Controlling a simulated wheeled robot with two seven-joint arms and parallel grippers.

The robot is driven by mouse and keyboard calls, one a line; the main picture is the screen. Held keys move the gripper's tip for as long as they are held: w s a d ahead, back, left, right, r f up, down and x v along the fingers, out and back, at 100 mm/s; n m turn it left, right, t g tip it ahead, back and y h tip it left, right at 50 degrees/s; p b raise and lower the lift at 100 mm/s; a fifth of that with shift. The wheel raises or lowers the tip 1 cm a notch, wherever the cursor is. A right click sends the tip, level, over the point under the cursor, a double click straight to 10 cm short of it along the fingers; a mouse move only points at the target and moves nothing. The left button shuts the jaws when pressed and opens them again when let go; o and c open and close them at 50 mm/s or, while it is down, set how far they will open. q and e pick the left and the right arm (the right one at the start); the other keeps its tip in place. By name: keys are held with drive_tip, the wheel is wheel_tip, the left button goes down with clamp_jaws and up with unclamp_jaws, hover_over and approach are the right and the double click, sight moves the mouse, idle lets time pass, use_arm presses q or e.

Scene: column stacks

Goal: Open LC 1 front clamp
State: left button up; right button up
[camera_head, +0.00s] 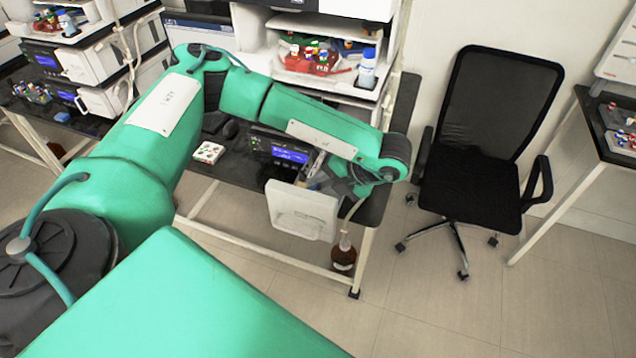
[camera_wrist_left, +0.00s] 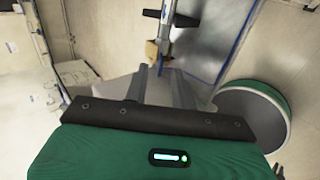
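The LC instrument on the black bench has a lit blue display (camera_head: 289,153). Its white front door (camera_head: 303,211) stands swung open toward me. My left gripper (camera_head: 335,176) is beside the instrument's front, right of the display, largely covered by my own forearm. In the left wrist view, the left gripper's fingers (camera_wrist_left: 151,82) appear apart with a narrow gap. Just beyond them is a slim column-like part with a tan clamp piece (camera_wrist_left: 157,52) and a blue tip. I see no contact with the clamp. My right gripper is not in view.
A brown bottle (camera_head: 343,252) stands below the bench's right end. A black office chair (camera_head: 487,140) is to the right. A red tray of vials (camera_head: 316,63) and a white bottle (camera_head: 367,69) sit higher up. The floor in front is clear.

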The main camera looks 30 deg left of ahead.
use_arm(q)
drive_tip(key=shift+s+a+f, duration=0.1)
drive_tip(key=shift+a+f, duration=0.2)
drive_tip(key=shift+a, duration=0.1)
drive_tip(key=shift+s+a+f, duration=0.1)
drive_tip(key=shift+a+f, duration=0.15)
drive_tip(key=shift+f, duration=0.1)
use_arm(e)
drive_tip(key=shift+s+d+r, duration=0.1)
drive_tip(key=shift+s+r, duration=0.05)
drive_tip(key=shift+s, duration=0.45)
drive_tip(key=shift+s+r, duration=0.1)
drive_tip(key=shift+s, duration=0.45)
use_arm(q)
drive_tip(key=shift+c, duration=0.3)
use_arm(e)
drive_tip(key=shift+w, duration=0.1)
use_arm(q)
clamp_jaws()
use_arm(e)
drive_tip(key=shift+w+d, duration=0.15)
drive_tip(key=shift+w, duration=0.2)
